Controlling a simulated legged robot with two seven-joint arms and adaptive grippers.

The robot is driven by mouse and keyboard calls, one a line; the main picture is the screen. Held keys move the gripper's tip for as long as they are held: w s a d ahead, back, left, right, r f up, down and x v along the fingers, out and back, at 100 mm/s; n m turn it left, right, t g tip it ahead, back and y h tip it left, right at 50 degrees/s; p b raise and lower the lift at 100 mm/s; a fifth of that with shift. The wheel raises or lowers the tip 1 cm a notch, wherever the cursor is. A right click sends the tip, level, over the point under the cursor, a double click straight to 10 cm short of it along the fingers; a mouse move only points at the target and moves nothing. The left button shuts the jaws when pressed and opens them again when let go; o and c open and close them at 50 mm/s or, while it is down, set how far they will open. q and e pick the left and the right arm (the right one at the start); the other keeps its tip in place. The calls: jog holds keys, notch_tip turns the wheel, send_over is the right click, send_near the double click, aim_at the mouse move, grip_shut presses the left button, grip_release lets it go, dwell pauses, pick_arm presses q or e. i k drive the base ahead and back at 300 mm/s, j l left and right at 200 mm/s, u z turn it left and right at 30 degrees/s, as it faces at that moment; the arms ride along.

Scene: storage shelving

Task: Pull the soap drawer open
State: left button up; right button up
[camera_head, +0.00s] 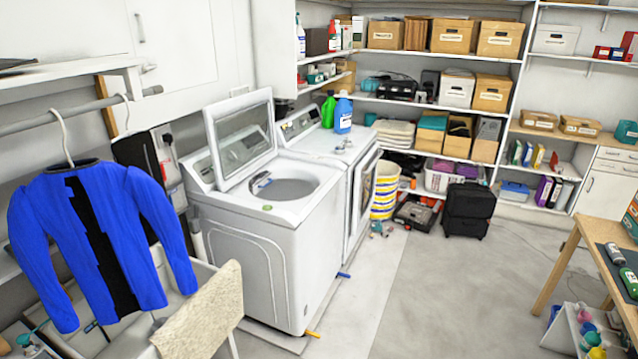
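A white top-loading washer (255,250) stands left of centre with its lid (240,130) raised and its tub (295,186) open. A small grey and blue part (262,181) shows at the tub's left rim; I cannot tell whether it is the soap drawer. A second white machine (318,143), with a door (362,190) on its front, stands behind and right of the washer. Its front is seen at a steep angle, and I cannot make out a drawer there. Neither of my grippers is in view.
Blue (343,114) and green (328,111) bottles stand on the second machine. A blue jacket (100,240) hangs at left above a sink (130,335) with a beige cloth (200,310). A black suitcase (468,209) stands near the shelves. A wooden table (600,250) is at right. The middle floor is clear.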

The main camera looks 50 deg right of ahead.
aim_at(259, 182)
jog(key=z, duration=1.25)
jog(key=i+l, duration=0.3)
jog(key=i+l+z, duration=0.05)
